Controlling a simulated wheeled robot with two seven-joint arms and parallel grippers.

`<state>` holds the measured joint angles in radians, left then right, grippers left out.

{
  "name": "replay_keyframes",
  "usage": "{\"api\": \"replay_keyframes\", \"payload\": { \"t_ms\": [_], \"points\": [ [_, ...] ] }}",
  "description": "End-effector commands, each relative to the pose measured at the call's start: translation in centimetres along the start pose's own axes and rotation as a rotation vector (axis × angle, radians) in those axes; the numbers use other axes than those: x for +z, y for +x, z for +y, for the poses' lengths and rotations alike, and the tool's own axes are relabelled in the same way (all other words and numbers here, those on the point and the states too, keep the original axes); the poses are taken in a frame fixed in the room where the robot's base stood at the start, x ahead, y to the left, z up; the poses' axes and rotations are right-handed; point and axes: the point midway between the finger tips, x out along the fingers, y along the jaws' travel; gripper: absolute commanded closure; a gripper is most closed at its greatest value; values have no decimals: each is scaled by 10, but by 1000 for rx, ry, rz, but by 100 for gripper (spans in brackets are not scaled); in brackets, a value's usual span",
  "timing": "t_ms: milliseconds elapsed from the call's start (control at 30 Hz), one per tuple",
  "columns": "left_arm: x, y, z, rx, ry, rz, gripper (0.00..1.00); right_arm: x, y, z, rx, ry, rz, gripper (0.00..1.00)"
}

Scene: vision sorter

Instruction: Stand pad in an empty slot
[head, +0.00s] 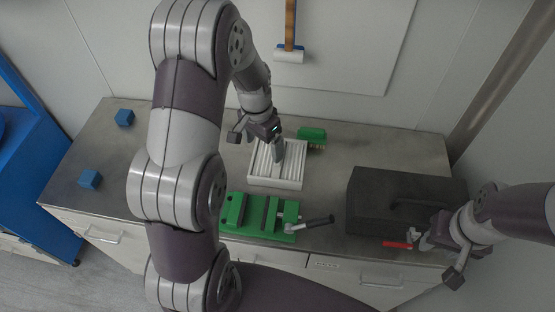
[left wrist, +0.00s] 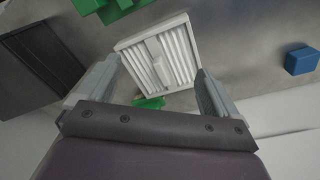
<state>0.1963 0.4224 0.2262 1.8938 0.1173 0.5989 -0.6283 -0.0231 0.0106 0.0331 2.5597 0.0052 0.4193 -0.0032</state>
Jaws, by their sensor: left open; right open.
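A white slotted rack (head: 262,182) stands on the metal bench, and it also shows in the left wrist view (left wrist: 124,52). Several thin white dividers run across it. A small pale piece (left wrist: 158,68), which may be the pad, sits among the dividers near the middle; I cannot tell how deep it stands. My left gripper (head: 277,157) is over the rack. In the left wrist view its two fingers (left wrist: 155,82) are wide apart with the rack between them, and nothing is gripped. My right gripper (head: 432,258) is open and empty at the bench's front right.
A green vise (head: 248,212) with a dark handle lies in front of the rack. A green block with bristles (head: 312,135) is behind it. A black toolbox (head: 375,205) and red handle (head: 397,245) are right. Blue cubes (head: 124,118) (head: 90,179) are left, with bare bench between.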

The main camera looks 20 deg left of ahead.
Motion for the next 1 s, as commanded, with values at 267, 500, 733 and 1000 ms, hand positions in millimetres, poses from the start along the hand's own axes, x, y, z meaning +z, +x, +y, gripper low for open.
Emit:
{"api": "replay_keyframes", "payload": {
  "t_ms": [267, 500, 733, 1000],
  "points": [
    [-65, -16, -36, 28, 793, 80, 6, 0, -4, 0, 0, 0, -1, 57],
    [-62, -2, -30, 48, 986, 74, 6, -1, -13, 0, 0, 0, -1, 57],
    [-64, 46, -27, 44, 984, 76, 6, -4, -30, 0, 0, 0, 0, 57],
    [-60, 83, -23, 46, 982, 73, 6, -7, -61, 0, 0, 0, 0, 57]
  ]
}}
